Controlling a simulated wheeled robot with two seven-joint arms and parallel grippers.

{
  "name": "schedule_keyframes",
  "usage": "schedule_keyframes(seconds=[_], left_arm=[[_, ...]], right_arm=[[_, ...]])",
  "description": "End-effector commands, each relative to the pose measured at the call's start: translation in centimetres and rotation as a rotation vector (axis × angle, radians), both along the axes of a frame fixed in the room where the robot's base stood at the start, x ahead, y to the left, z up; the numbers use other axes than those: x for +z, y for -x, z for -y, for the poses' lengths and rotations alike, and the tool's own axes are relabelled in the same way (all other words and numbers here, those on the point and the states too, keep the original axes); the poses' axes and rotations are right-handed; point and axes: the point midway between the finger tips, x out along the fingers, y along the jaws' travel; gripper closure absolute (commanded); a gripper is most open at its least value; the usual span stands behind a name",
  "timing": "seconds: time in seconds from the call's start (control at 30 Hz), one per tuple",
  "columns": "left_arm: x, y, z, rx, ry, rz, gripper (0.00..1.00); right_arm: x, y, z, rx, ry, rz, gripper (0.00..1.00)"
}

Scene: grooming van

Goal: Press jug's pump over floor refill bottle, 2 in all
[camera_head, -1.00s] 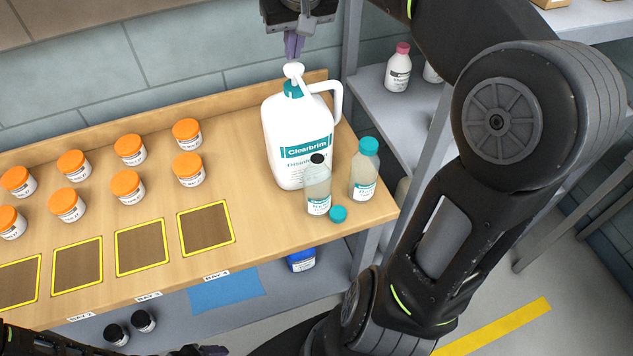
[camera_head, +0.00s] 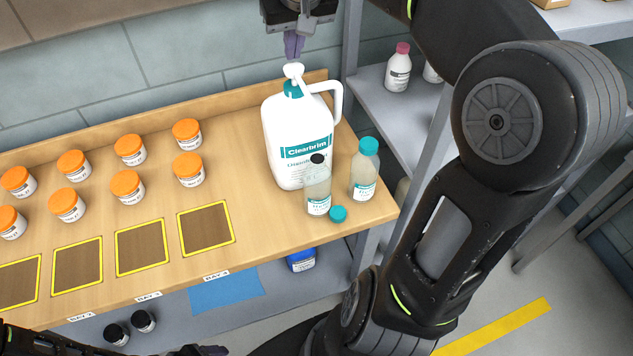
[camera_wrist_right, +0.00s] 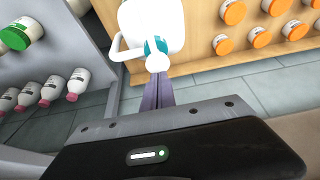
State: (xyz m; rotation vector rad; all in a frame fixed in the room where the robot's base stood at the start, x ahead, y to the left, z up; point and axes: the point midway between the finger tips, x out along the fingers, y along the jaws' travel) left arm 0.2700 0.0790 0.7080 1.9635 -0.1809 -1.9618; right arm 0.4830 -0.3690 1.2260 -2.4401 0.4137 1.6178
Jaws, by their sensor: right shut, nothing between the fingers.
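The white Clearbrim jug (camera_head: 285,150) stands upright at the right end of the wooden bench. My right gripper (camera_head: 293,57) is shut and empty, fingertips just above or touching the pump head; the wrist view also shows the fingertips (camera_wrist_right: 158,80) at the pump head (camera_wrist_right: 157,63). My left gripper cannot be made out.
A teal-capped bottle (camera_head: 364,170) stands right of the open one. Several orange-lidded jars (camera_head: 188,168) and yellow-edged dark squares (camera_head: 206,228) fill the bench to the left. A grey shelf (camera_head: 395,125) with a pink-capped bottle (camera_head: 398,68) stands behind right.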

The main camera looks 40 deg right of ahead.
Motion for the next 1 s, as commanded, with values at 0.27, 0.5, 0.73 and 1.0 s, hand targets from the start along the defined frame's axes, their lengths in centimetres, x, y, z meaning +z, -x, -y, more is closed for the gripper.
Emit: schedule_keyframes(seconds=[0.27, 0.5, 0.73, 1.0], left_arm=[[0.0, 0.0, 0.0, 0.000, 0.000, 0.000, 0.24], [-0.6, 0.0, 0.0, 0.000, 0.000, 0.000, 0.24], [-1.3, 0.0, 0.0, 0.000, 0.000, 0.000, 0.24], [-2.0, 0.0, 0.0, 0.000, 0.000, 0.000, 0.24]], right_arm=[[0.0, 0.0, 0.0, 0.000, 0.000, 0.000, 1.00], [-0.7, 0.0, 0.0, 0.000, 0.000, 0.000, 1.00], [-1.5, 0.0, 0.0, 0.000, 0.000, 0.000, 1.00], [-2.5, 0.0, 0.0, 0.000, 0.000, -0.001, 1.00]])
